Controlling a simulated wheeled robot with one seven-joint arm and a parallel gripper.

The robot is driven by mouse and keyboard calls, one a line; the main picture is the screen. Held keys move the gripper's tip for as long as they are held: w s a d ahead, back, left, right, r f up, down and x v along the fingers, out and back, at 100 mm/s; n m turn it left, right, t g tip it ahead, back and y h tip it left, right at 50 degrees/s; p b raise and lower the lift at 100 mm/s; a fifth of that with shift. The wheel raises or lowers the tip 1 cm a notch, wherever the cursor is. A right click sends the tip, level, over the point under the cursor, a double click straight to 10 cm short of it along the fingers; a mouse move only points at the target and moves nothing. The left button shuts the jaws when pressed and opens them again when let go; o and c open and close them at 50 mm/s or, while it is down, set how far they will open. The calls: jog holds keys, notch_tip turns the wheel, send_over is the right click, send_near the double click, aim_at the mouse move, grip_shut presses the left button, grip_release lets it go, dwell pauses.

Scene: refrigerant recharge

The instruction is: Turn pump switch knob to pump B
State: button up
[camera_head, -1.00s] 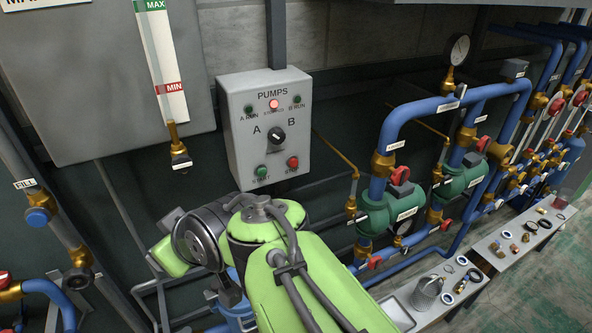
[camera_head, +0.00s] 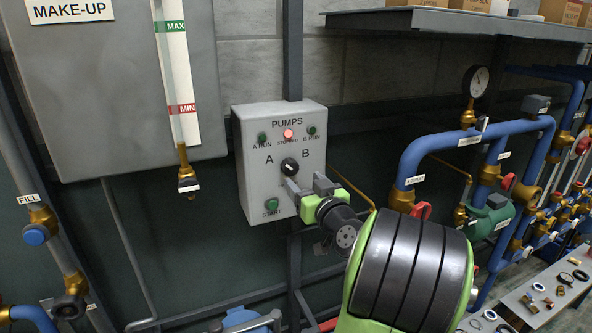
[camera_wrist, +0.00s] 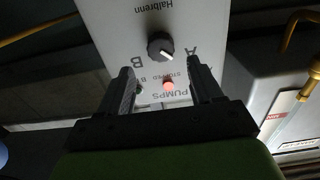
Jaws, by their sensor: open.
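The pump switch knob (camera_head: 289,166) is black and round, on a grey box labelled PUMPS (camera_head: 254,190), between letters A on the left and B on the right. In the wrist view, which shows the box upside down, the knob (camera_wrist: 160,46) has a white mark pointing towards the A side. My gripper (camera_head: 304,182) is close to the box, just below and right of the knob in the head view. In the wrist view my gripper (camera_wrist: 160,72) is open and empty, its fingers apart with the knob showing beyond the gap between them.
A red light (camera_head: 288,133) glows above the knob, between dark green A RUN (camera_head: 262,138) and B RUN (camera_head: 311,131) lamps. The green START button (camera_head: 271,205) is below left. My arm hides the lower right of the box. Blue pipes (camera_head: 410,160) stand to the right.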

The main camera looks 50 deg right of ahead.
aim_at(292, 171)
jog(key=p+x, duration=0.1)
jog(key=x, duration=0.1)
jog(key=p+x, duration=0.4)
jog(key=shift+w+r, duration=0.15)
jog(key=shift+r, duration=0.1)
jog(key=shift+d+f, duration=0.1)
jog(key=shift+f, duration=0.1)
jog(key=shift+c, duration=0.7)
jog(key=shift+f, duration=0.1)
jog(key=c, duration=0.9)
jog(key=m+p, duration=0.1)
jog(key=m, duration=0.2)
jog(key=shift+m, duration=0.4)
jog(key=shift+f+m, duration=0.1)
jog(key=shift+m, duration=0.2)
jog(key=m+p, duration=0.1)
jog(key=m, duration=0.2)
jog(key=shift+m+p, duration=0.3)
jog(key=shift+m, duration=0.5)
